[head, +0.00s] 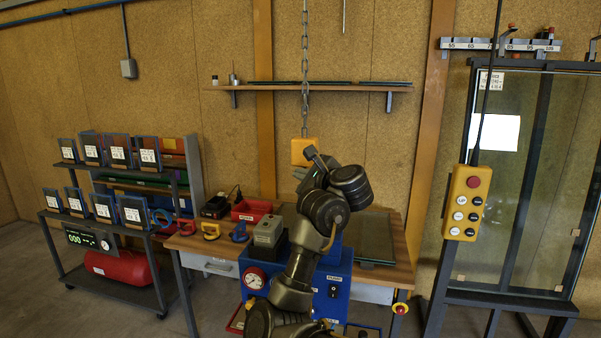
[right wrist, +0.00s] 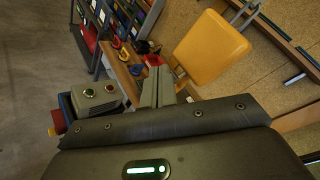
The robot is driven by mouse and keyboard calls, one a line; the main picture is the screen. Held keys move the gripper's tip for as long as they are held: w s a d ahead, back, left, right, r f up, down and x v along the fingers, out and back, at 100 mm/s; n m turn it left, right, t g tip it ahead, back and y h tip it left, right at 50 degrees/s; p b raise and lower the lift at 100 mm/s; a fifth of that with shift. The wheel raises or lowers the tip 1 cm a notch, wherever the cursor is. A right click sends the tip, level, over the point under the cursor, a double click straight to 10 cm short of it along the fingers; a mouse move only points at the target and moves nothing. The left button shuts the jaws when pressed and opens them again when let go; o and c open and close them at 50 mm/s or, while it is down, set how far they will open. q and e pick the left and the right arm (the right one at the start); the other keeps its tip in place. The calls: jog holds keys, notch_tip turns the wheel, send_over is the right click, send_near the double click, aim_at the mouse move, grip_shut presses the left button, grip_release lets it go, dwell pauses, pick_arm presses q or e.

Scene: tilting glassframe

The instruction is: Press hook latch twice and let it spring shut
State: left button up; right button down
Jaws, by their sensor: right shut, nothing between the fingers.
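A yellow hook block (head: 304,151) hangs on a chain (head: 305,70) above the workbench. It shows large in the right wrist view (right wrist: 211,48), tilted by the camera's angle. The hook and its latch are hard to make out; in the head view my right arm covers the area below the block. My right gripper (head: 311,156) is at the block's lower edge in the head view. In the right wrist view its fingers (right wrist: 159,82) are together and empty, just left of and below the block. I cannot tell if they touch it. My left gripper is not in view.
A workbench (head: 390,262) with a blue machine (head: 333,290) stands below. A yellow button pendant (head: 466,202) hangs on the right before a glass rack (head: 500,296). A shelf cart (head: 110,282) is at left. A wall shelf (head: 350,88) runs behind the chain.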

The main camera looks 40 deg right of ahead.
jog(key=shift+w+d, duration=0.1)
jog(key=shift+w+d+b, duration=0.2)
jog(key=shift+d+b, duration=0.05)
jog(key=shift+b, duration=0.05)
jog(key=shift+w+d+f, duration=0.1)
jog(key=shift+d, duration=0.05)
dwell(0.5)
jog(key=shift+d+r+b, duration=0.2)
jog(key=shift+b, duration=0.25)
jog(key=shift+f, duration=0.1)
dwell(0.6)
jog(key=shift+s+a+f+p, duration=0.2)
jog(key=shift+a+p, duration=0.45)
jog(key=shift+p, duration=0.05)
